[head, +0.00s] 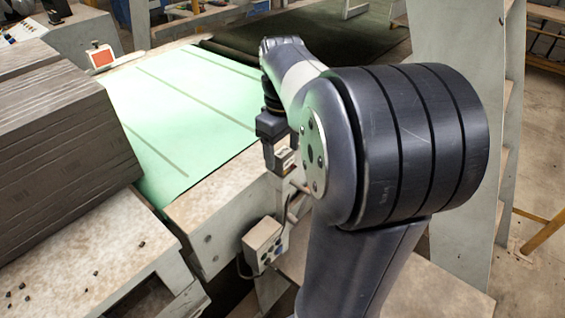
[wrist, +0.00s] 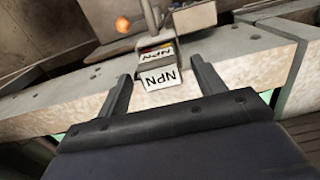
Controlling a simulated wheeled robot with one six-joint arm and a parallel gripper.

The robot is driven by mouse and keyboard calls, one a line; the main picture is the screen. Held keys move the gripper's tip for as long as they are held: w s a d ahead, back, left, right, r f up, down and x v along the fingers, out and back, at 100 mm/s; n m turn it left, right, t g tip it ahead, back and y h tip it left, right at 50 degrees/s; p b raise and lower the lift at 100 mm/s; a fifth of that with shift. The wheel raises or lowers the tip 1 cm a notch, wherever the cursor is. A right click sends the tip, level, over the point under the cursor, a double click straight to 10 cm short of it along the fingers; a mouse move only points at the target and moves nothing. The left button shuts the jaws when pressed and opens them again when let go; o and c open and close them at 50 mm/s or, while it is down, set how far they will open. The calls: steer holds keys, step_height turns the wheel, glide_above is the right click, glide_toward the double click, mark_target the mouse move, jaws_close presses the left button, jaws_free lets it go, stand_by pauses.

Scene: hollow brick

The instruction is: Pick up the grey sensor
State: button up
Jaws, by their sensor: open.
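The grey sensor (wrist: 158,78) is a small box with white "NPN" labels. In the wrist view it sits between the two fingers of my gripper (wrist: 161,70), with visible gaps at both sides. A thin metal rod or bracket rises behind it. In the head view the sensor (head: 286,160) shows as a small box with a pale label at the side edge of the conveyor. My gripper (head: 274,150) comes down over it there and partly hides it. The gripper is open, and I see no finger clearly touching the sensor.
The green conveyor belt (head: 185,105) runs behind my gripper, with a pale worn side frame (head: 225,195). A grey control box (head: 263,243) hangs below the sensor. A stack of dark grey slabs (head: 60,135) stands at left. An orange round spot (wrist: 123,24) shows in the wrist view.

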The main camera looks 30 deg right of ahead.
steer(key=shift+s+f, duration=0.15)
steer(key=shift+f, duration=0.35)
steer(key=c, duration=1.1)
steer(key=shift+r, duration=0.1)
